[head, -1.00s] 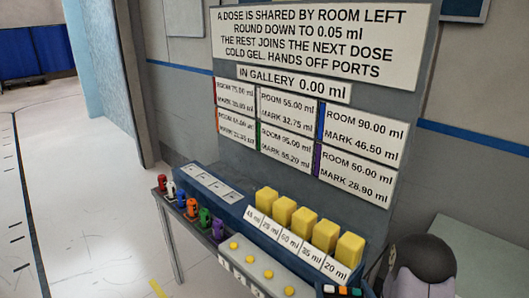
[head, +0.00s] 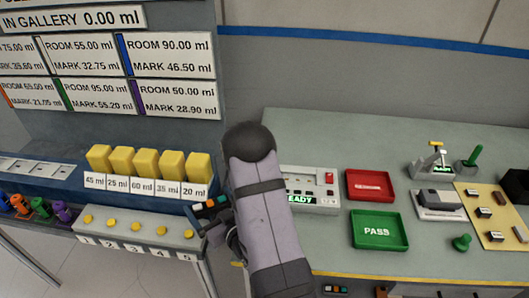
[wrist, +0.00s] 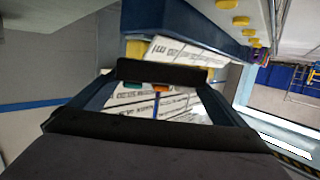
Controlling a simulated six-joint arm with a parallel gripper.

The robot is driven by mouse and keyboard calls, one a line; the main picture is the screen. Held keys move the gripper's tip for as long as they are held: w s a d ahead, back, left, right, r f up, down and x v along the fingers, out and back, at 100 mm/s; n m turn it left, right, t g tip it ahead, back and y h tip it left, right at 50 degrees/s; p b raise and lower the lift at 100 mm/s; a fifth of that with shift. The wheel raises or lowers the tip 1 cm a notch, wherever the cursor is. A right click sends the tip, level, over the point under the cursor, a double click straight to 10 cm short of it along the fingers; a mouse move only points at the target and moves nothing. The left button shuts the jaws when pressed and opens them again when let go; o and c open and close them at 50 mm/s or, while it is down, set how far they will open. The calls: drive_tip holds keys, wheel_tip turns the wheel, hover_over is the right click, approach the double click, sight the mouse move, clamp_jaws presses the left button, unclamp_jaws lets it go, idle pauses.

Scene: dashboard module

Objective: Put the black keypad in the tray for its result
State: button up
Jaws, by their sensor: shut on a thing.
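My gripper (head: 213,217) is shut on the black keypad (head: 211,206), which has orange, teal and white buttons. It is held in the air by the right end of the blue rack, left of the bench. My arm hides part of the gripper. In the wrist view, the keypad (wrist: 160,69) spans the fingertips as a dark bar, with teal and orange buttons below it. The green PASS tray (head: 378,243) and a red tray (head: 350,187) with unreadable lettering lie on the bench, right of my arm. Both look empty.
A white tester (head: 312,181) reading partly "EADY" stands left of the trays, partly behind my arm. A grey fixture (head: 440,203), a green knob (head: 461,243) and a tan board (head: 498,213) are on the right. Another small button panel (head: 335,289) shows at the bottom edge.

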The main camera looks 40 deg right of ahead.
drive_tip(key=s+d+r+m+g+h, duration=0.1)
drive_tip(key=s+d+r+m+h, duration=0.15)
drive_tip(key=d+r, duration=0.45)
drive_tip(key=s+d+r+m+g+h, duration=0.1)
drive_tip(key=s+d+r+m+h, duration=0.15)
drive_tip(key=d, duration=0.95)
drive_tip(key=s+d+r+m+g+h, duration=0.1)
drive_tip(key=s+d+r+h, duration=0.3)
drive_tip(key=d, duration=0.5)
drive_tip(key=shift+y, duration=0.4)
drive_tip(key=shift+w+d+f, duration=0.3)
drive_tip(key=shift+w+f, duration=0.1)
drive_tip(key=shift+f, duration=0.3)
drive_tip(key=shift+w+d+f, duration=0.25)
drive_tip(key=shift+w+f, duration=0.1)
drive_tip(key=shift+f, duration=0.3)
drive_tip(key=shift+w+d+f, duration=0.3)
drive_tip(key=shift+w+f, duration=0.1)
drive_tip(key=shift+f, duration=0.3)
drive_tip(key=shift+f+p, duration=0.4)
drive_tip(key=shift+f, duration=2.4)
drive_tip(key=shift+f, duration=0.1)
